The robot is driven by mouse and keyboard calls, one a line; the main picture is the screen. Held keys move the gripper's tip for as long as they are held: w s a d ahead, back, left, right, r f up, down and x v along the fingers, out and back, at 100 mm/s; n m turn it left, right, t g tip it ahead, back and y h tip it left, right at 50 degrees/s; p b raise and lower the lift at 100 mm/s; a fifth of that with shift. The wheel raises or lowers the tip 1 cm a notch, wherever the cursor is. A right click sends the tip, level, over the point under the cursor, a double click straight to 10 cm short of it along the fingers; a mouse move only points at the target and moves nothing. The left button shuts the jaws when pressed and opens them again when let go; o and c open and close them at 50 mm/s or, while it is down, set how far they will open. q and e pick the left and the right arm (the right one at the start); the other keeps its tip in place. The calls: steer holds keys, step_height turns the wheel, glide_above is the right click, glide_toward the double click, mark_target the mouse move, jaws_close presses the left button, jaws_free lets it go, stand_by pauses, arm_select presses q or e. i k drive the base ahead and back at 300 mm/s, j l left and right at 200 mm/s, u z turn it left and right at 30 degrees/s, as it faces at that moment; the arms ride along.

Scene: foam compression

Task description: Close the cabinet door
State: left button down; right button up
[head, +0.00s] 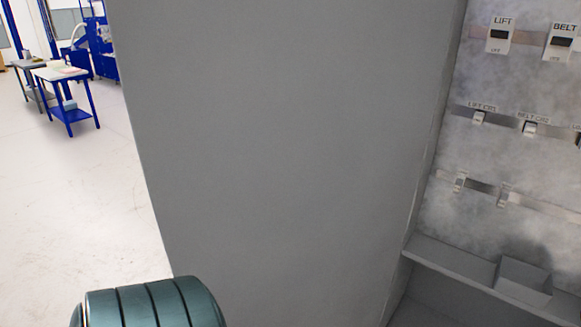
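The cabinet door (270,150) is a large flat grey panel filling the middle of the head view. It stands open, with its right edge beside the open cabinet (545,100) at the right. Inside the cabinet a mottled grey back panel carries labelled switches and metal rails. A ribbed dark teal rounded part, likely of my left arm, shows at the bottom left, in front of the door's lower left edge. I cannot tell whether it touches the door. Neither gripper's fingers are in view.
Switches marked LIFT (499,35) and BELT (562,42) sit high in the cabinet. A grey ledge (470,275) runs along its bottom. Pale open floor (80,210) lies left of the door, with a blue-legged table (67,95) far back.

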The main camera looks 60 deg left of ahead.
mark_target(281, 144)
steer(key=k+j, duration=0.2)
steer(key=k, duration=0.2)
steer(key=k+j+z, duration=0.15)
steer(key=k, duration=0.2)
steer(key=k+j, duration=0.15)
steer(key=j, duration=0.25)
steer(key=k+j+z, duration=0.1)
steer(key=j, duration=0.3)
steer(key=k+j, duration=0.25)
steer(key=j, duration=0.15)
steer(key=k+j, duration=0.15)
steer(key=j, duration=0.2)
steer(key=j+z, duration=0.15)
steer(key=j, duration=1.2)
steer(key=k, duration=0.05)
